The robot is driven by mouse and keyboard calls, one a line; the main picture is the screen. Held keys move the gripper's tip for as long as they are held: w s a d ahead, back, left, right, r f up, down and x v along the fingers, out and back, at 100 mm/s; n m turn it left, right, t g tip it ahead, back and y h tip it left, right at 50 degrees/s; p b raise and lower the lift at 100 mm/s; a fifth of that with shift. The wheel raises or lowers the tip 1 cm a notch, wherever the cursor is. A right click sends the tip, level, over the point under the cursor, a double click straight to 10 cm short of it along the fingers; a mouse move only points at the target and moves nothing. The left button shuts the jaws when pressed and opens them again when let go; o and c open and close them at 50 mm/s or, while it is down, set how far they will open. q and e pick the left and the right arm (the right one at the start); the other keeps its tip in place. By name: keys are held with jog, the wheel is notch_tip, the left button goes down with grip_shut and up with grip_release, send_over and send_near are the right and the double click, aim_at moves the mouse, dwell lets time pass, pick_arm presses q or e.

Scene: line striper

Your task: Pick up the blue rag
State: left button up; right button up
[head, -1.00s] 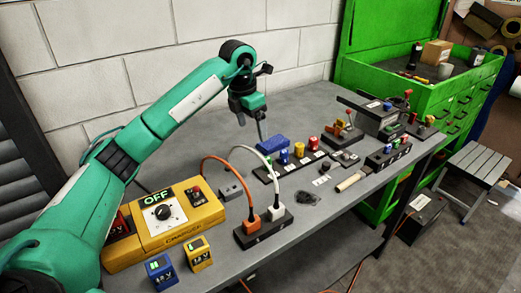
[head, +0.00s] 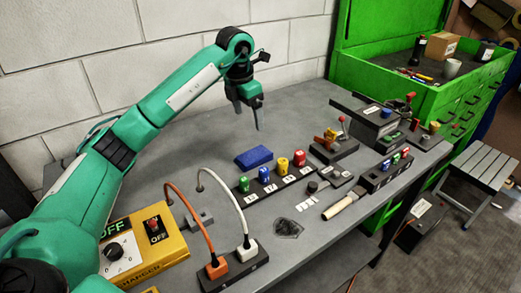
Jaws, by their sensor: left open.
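The blue rag (head: 254,157) lies on the grey workbench (head: 200,142) in the head view, looking like a flat, folded blue block. It is in plain sight behind a row of coloured knobs. My left gripper (head: 249,117) is open and empty. It hangs with its fingers pointing down, above the bench and a little higher in the picture than the rag, apart from it. My right gripper is not in view.
A black strip with coloured knobs (head: 263,186) stands just in front of the rag. Orange and white cables arch to a socket block (head: 233,268). A yellow charger box (head: 140,245) is at lower left. The bench behind the rag is clear.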

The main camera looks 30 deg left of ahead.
pick_arm(q)
send_over(253, 154)
jog(key=f, duration=0.5)
jog(key=f+p, duration=0.1)
jog(key=f, duration=0.1)
jog(key=shift+w+a+f, duration=0.1)
jog(key=shift+a+f, duration=0.15)
jog(key=shift+f, duration=0.5)
jog(key=f, duration=0.2)
jog(key=f+p, duration=0.1)
jog(key=f, duration=0.1)
jog(key=shift+s+d, duration=0.3)
jog(key=shift+s, duration=0.05)
jog(key=shift+w+f, duration=0.1)
jog(key=shift+f, duration=0.3)
jog(key=shift+c, duration=0.3)
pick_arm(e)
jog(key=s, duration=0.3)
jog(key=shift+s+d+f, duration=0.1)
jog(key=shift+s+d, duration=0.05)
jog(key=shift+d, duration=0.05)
pick_arm(q)
jog(key=c, duration=1)
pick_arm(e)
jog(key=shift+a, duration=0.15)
